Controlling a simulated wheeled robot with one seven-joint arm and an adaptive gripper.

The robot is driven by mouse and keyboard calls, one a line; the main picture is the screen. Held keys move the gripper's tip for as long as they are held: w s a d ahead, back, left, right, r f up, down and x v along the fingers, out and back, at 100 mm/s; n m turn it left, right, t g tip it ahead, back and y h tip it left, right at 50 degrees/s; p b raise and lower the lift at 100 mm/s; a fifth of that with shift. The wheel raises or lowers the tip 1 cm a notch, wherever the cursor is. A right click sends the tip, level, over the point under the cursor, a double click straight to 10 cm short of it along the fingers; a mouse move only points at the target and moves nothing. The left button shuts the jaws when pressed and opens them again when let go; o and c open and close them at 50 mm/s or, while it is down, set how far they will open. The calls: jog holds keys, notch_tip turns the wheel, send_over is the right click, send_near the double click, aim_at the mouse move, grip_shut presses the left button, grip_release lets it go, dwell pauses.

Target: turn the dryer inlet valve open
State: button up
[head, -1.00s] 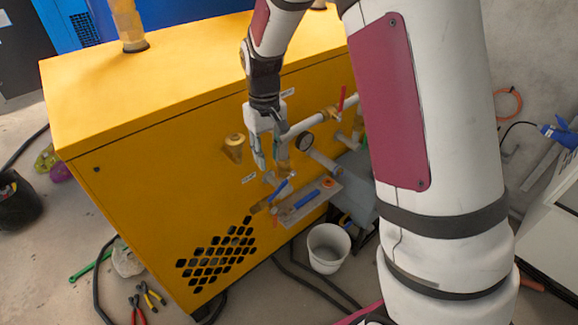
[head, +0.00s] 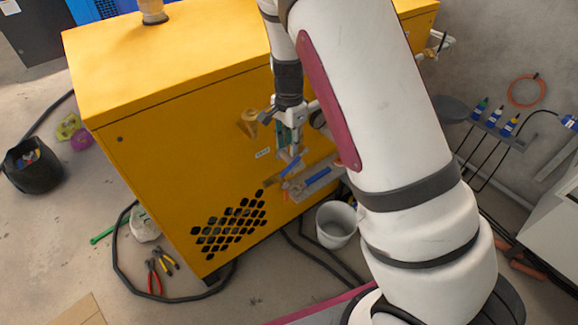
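The yellow dryer cabinet (head: 190,150) carries pipework on its right-hand face. My gripper (head: 289,148) points down close to that face, just above a valve with a blue lever (head: 291,167). Its fingers are seen nearly edge-on, so the gap between them and any contact are unclear. A second blue bar-shaped piece (head: 318,176) lies on a grey bracket below. A brass fitting (head: 250,122) sticks out left of my gripper. My arm hides most of the upper pipe; the red lever seen there earlier is hidden. I cannot tell which valve is the dryer inlet.
A white bucket (head: 337,224) stands on the floor below the pipework. Black hoses (head: 325,262) run beside it. Pliers (head: 153,278) and a black bin (head: 33,165) are on the floor at left. A wall rack with bottles (head: 494,116) is at right.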

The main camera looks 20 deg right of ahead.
aim_at(289, 166)
notch_tip(289, 166, down, 10)
jog(key=shift+r+b, duration=0.25)
jog(key=shift+b, duration=0.2)
grip_shut()
